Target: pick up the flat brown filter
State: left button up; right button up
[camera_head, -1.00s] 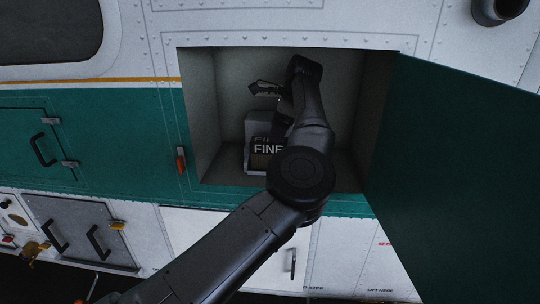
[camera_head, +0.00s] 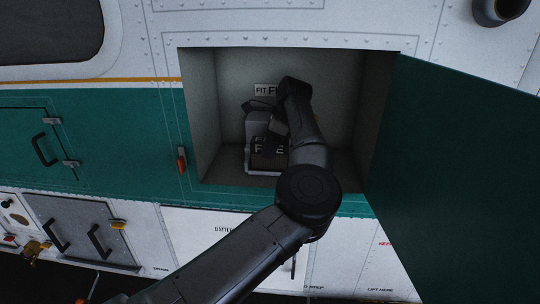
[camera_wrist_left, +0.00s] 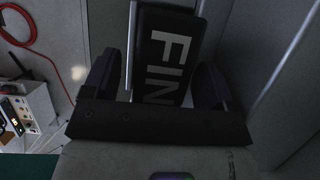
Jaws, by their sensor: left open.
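A flat dark, brownish panel marked FINE (camera_head: 270,160) stands in a pale grey holder (camera_head: 256,130) inside the open wall compartment; I take it for the filter. My left gripper (camera_head: 262,114) is inside the compartment, just above the holder, and partly hides the panel and its lettering. In the left wrist view the panel (camera_wrist_left: 166,50) shows between my two spread fingers (camera_wrist_left: 160,85), with room on both sides. The gripper is open and holds nothing. Whether the fingertips reach past the panel's edge cannot be told. My right gripper is not in view.
The compartment's side wall (camera_head: 203,110) and the large green open door (camera_head: 450,170) bound the space. A label (camera_head: 264,90) is on the back wall. Free room lies right of my arm inside. A red hose (camera_wrist_left: 30,45) and a panelled box (camera_wrist_left: 25,112) show in the wrist view.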

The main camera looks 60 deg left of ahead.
pick_arm(q)
jog(key=shift+f, duration=0.25)
dwell(0.4)
jog(key=c, duration=1.1)
jog(key=shift+r, duration=0.1)
